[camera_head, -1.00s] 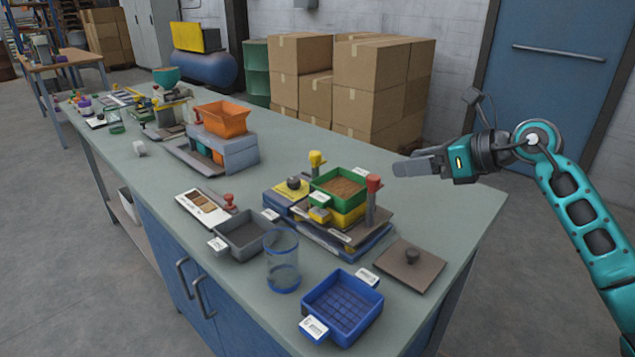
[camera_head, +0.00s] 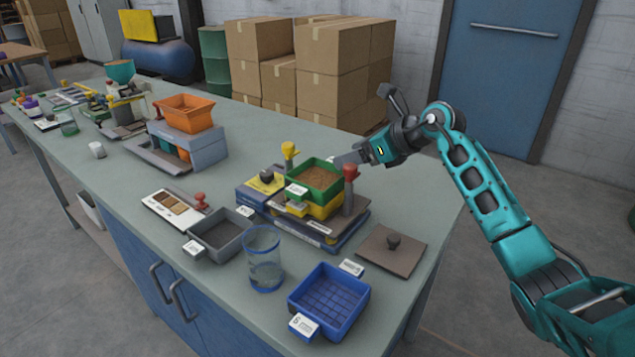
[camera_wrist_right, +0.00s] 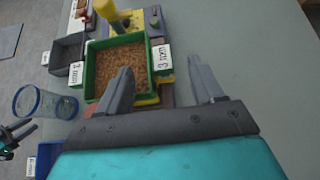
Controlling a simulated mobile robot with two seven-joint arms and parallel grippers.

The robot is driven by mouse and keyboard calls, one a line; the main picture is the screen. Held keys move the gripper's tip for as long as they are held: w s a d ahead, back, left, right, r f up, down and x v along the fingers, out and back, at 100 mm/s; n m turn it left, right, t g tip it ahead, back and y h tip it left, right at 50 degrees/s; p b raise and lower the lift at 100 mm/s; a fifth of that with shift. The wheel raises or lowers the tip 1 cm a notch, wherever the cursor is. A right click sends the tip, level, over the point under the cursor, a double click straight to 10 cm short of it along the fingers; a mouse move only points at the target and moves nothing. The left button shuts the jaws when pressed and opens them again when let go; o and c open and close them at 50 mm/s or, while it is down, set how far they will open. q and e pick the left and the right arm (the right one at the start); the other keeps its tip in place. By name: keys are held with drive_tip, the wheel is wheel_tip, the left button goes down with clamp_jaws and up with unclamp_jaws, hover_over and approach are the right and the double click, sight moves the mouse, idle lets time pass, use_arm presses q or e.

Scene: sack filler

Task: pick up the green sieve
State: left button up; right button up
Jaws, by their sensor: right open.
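The green sieve (camera_head: 330,191) holds brown grains and sits on top of a yellow sieve (camera_head: 325,209) in a stack on a base near the table's right part. My right gripper (camera_head: 347,159) is open and empty at the sieve's far right side. In the right wrist view the green sieve (camera_wrist_right: 89,72) lies ahead and to the left of the jaws (camera_wrist_right: 163,85). The left finger overlaps the sieve's near right corner in the picture; I cannot tell whether they touch. The "3 mm" label shows between the fingers. A dark and teal part at the left edge (camera_wrist_right: 12,137) seems to be my left gripper.
A red-knobbed post (camera_head: 350,178) and a yellow-knobbed post (camera_head: 289,151) flank the stack. A glass beaker (camera_head: 264,258), a grey tray (camera_head: 220,236), a blue sieve (camera_head: 330,299) and a brown lid (camera_head: 391,251) stand around it. The table edge is close on the right.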

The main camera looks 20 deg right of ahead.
sight(317, 182)
drive_tip(key=x, duration=0.4)
drive_tip(key=shift+w+a+f, duration=0.1)
drive_tip(key=shift+w+a, duration=0.05)
drive_tip(key=shift+w, duration=0.05)
drive_tip(key=shift+c, duration=0.3)
clamp_jaws()
